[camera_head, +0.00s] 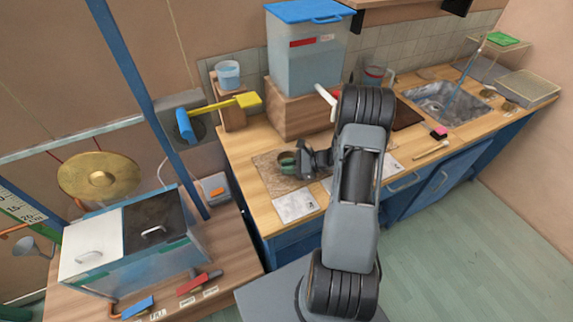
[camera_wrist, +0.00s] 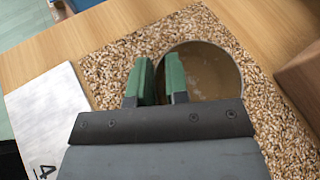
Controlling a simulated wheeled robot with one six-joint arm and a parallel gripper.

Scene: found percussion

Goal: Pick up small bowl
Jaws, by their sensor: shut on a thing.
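The small bowl (camera_head: 287,162) is a round, dark greenish vessel on the speckled mat (camera_head: 268,178) near the counter's left end. In the wrist view the bowl (camera_wrist: 215,70) shows from above, with a thin pale rim and a brownish inside. My gripper (camera_head: 302,160) reaches down to its right side in the head view. In the wrist view my gripper's green-padded fingers (camera_wrist: 159,78) straddle the bowl's left wall, one outside and one inside, and are shut on it. The bowl looks upright. Whether its base touches the mat is hard to tell.
A wooden block (camera_head: 297,115) carries a blue-lidded water tank (camera_head: 306,62) behind the bowl. The block's edge (camera_wrist: 302,80) is close on the right in the wrist view. White cards (camera_head: 295,206) line the counter's front. A sink (camera_head: 445,100) lies right.

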